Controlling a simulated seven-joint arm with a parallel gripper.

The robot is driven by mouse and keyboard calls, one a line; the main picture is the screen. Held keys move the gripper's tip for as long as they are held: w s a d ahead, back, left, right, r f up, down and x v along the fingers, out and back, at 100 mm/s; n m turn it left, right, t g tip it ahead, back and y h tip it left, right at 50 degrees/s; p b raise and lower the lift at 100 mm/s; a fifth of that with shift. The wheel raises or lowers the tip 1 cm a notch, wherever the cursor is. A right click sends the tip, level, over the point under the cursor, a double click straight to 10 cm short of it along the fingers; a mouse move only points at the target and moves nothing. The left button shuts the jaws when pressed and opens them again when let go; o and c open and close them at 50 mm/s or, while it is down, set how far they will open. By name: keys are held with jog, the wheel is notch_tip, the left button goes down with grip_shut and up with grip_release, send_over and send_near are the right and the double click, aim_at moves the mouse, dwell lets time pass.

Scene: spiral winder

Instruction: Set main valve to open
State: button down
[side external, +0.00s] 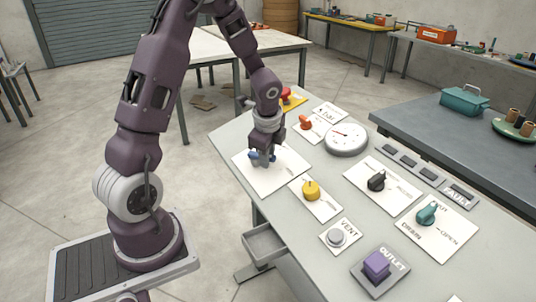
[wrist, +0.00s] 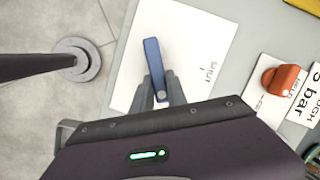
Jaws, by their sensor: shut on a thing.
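A blue lever handle (wrist: 152,58) sits on a white plate (wrist: 205,35) at the near left of the panel. Printing on the plate to the right of the handle reads SHUT in the wrist view. The handle points up and slightly left there. My gripper (wrist: 160,92) is shut on the blue handle, with one finger on each side of it. In the side external view my gripper (side external: 262,152) hides much of the blue handle (side external: 253,155); the white plate (side external: 291,164) shows around it. No plate lettering naming the main valve is readable.
An orange knob (side external: 305,122) and a round gauge (side external: 346,138) stand behind to the right. A yellow knob (side external: 311,191), black knob (side external: 376,181), teal knob (side external: 427,213), grey VENT button (side external: 337,237) and purple OUTLET block (side external: 376,265) share the panel.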

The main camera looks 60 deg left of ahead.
jog(key=shift+m, duration=0.3)
jog(key=c, duration=1.3)
grip_release()
jog(key=v, duration=0.7)
jog(key=shift+s+d, duration=0.1)
jog(key=shift+d, duration=0.05)
jog(key=s+d+r+n+t+h, duration=0.1)
jog(key=s+d+r+n, duration=0.3)
jog(key=s+d, duration=0.2)
jog(key=s+d+r+n+t+h, duration=0.1)
jog(key=s+d+r+n, duration=0.3)
jog(key=s+d, duration=0.2)
jog(key=s+d+r+n+t+h, duration=0.1)
jog(key=s+d+r+n+t, duration=0.1)
jog(key=s+d, duration=0.4)
notch_tip(320, 180, up, 2)
jog(key=shift+d+n, duration=0.15)
jog(key=shift+n, duration=0.75)
